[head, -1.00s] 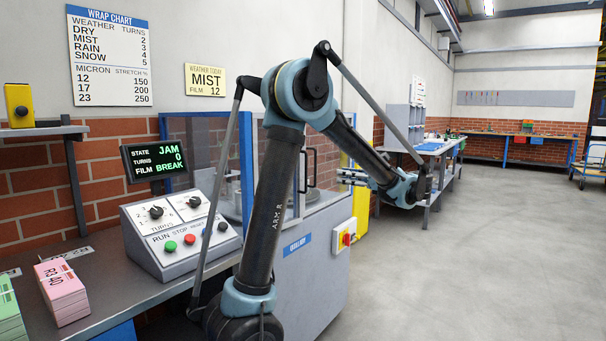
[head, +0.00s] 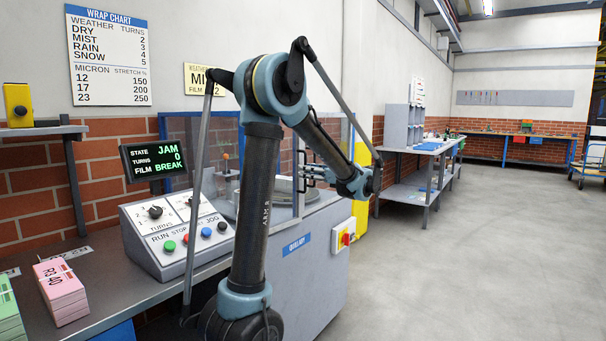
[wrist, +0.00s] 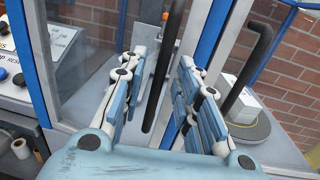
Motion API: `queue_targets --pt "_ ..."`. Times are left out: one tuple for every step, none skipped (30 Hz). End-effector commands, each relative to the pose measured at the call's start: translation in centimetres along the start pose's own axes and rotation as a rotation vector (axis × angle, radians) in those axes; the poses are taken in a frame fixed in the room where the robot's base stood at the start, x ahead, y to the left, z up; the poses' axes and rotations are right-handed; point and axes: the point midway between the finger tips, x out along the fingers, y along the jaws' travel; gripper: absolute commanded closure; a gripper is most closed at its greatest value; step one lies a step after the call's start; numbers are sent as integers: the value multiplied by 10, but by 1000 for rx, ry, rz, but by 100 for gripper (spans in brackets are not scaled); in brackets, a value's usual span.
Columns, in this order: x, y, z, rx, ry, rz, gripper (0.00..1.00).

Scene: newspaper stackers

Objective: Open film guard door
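The film guard (head: 225,150) is a clear panelled enclosure with blue posts on the wrapping machine. In the wrist view, a long black bar handle (wrist: 161,75) stands between my gripper's fingers, slightly tilted. A second black handle (wrist: 247,68) stands to the right, outside the fingers. My gripper (wrist: 164,58) is open, its fingers on either side of the first handle with gaps showing. I cannot tell exactly which panel each handle belongs to.
The control box (head: 180,235) and the display (head: 155,160) reading JAM and FILM BREAK stand left of the guard. A red switch (head: 346,239) is on the machine's side. A white block (wrist: 242,105) rests on a round grey plate. The floor at right is clear.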

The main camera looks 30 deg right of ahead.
Motion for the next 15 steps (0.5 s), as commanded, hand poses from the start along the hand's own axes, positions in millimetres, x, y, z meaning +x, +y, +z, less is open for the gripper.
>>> queue_targets --pt "6 1 0 0 0 2 71" --pt "8 1 0 0 0 2 71" --pt "10 1 0 0 0 2 71" --pt "12 1 0 0 0 2 71" --pt "13 1 0 0 0 2 71" --pt "14 1 0 0 0 2 71" --pt "15 1 0 0 0 2 71" --pt "15 1 0 0 0 2 71" --pt "16 1 0 0 0 2 71" --pt "16 1 0 0 0 2 71" --pt "16 1 0 0 0 2 71" --pt "16 1 0 0 0 2 71" --pt "16 1 0 0 0 2 71" --pt "16 1 0 0 0 2 71" --pt "16 1 0 0 0 2 73"
